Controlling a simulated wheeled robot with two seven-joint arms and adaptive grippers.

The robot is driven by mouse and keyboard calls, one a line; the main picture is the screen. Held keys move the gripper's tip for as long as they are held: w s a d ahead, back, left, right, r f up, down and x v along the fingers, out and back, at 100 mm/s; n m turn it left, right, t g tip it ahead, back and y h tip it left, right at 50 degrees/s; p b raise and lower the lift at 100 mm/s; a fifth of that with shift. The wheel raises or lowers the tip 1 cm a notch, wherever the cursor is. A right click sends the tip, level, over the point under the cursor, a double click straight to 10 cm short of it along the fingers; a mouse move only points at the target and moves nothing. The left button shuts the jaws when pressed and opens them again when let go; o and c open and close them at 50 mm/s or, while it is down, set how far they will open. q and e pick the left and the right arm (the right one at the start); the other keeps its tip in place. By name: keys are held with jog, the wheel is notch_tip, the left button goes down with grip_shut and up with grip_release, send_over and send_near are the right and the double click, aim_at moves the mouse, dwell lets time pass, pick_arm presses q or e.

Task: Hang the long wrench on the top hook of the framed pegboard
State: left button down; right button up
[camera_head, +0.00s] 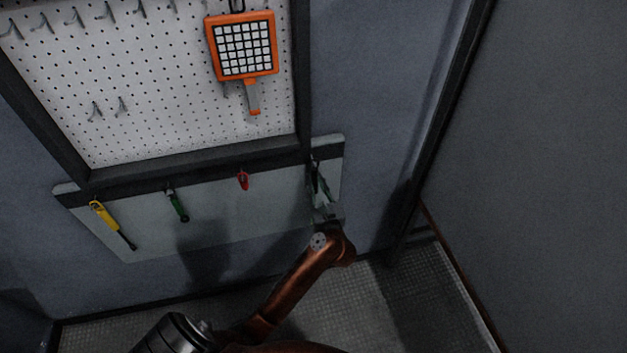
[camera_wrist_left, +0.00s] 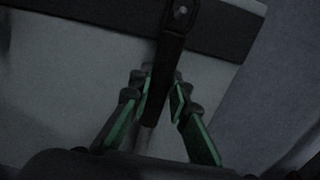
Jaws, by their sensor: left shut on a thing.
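My left gripper (camera_head: 321,190) is at the right end of the lower grey panel, under the pegboard. In the left wrist view its green-padded fingers (camera_wrist_left: 160,95) are closed on both sides of a long dark tool, which I take to be the long wrench (camera_wrist_left: 176,42). The tool's end has a round hole and lies over the dark rail. In the head view the tool is small and dark, and its lower part is hidden by the gripper. The framed pegboard (camera_head: 165,125) is at upper left, with several hooks (camera_head: 74,16) along its top. My right gripper is not in view.
An orange gridded tool (camera_head: 243,48) hangs on the pegboard's right side. Two bare hooks (camera_head: 108,106) sit lower left. A yellow-handled tool (camera_head: 104,215), a green one (camera_head: 176,204) and a red one (camera_head: 243,180) hang along the lower panel (camera_head: 140,240). A wall stands at right.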

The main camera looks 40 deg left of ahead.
pick_arm(q)
jog(key=shift+s+d, duration=0.1)
jog(key=shift+d, duration=0.05)
jog(key=shift+p+v, duration=0.4)
jog(key=shift+v, duration=1.25)
jog(key=v, duration=0.8)
jog(key=shift+s, duration=0.15)
